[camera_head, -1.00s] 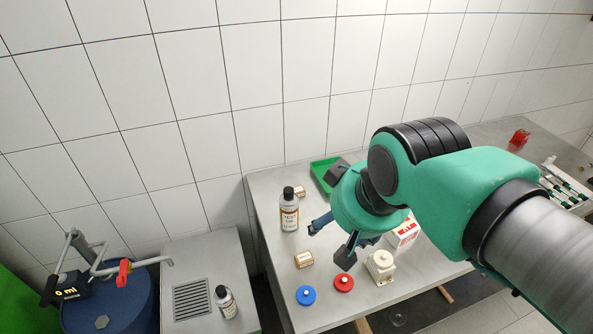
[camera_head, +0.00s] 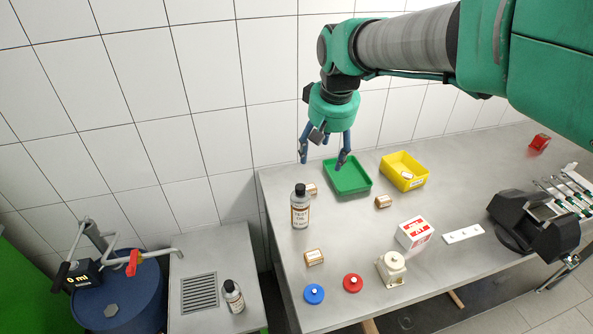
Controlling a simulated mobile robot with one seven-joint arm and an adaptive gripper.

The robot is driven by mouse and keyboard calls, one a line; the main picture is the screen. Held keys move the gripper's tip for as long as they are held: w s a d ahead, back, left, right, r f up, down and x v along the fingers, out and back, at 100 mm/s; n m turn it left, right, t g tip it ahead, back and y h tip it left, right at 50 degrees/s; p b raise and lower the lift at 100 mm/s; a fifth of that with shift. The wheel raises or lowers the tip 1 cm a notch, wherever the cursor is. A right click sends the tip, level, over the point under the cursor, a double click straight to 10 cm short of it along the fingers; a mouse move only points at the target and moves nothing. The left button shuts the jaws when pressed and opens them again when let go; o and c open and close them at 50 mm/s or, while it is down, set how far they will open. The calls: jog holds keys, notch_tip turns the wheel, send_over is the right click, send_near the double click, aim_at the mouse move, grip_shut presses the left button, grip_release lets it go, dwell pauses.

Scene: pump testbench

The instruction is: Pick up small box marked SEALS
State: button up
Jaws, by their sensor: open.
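Several small brown boxes with white labels stand on the grey bench, and their lettering is too small to read, so I cannot tell which is marked SEALS. One box (camera_head: 311,190) is at the back left, beside the bottle and the green tray. A second box (camera_head: 382,202) lies right of the green tray. A third box (camera_head: 314,257) is nearer the front left edge. My gripper (camera_head: 323,159) is open and empty, pointing down. In the picture it is just above the first box and the left part of the green tray, apart from both.
The green tray (camera_head: 362,187) looks empty; the yellow bin (camera_head: 390,167) holds a pale item. A TEST OIL bottle (camera_head: 300,212) stands close left. Blue (camera_head: 314,294) and red (camera_head: 353,283) discs, a cream part (camera_head: 391,275) and a red-white box (camera_head: 414,241) are forward.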

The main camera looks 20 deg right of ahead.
jog(key=w+d+f+g, duration=0.1)
jog(key=w+f, duration=0.3)
jog(key=w, duration=0.2)
jog(key=w+d+f, duration=0.1)
jog(key=w+f, duration=0.3)
jog(key=w, duration=0.3)
jog(key=g+b, duration=0.1)
jog(key=g, duration=0.1)
send_over(309, 187)
notch_tip(309, 187, down, 15)
jog(key=shift+d+n, duration=0.1)
jog(key=shift+n, duration=0.2)
jog(key=shift+f+b, duration=0.9)
jog(key=shift+f, duration=3.35)
jog(key=shift+w+f+b, duration=0.1)
jog(key=shift+f+b, duration=0.65)
jog(key=shift+f, duration=1.85)
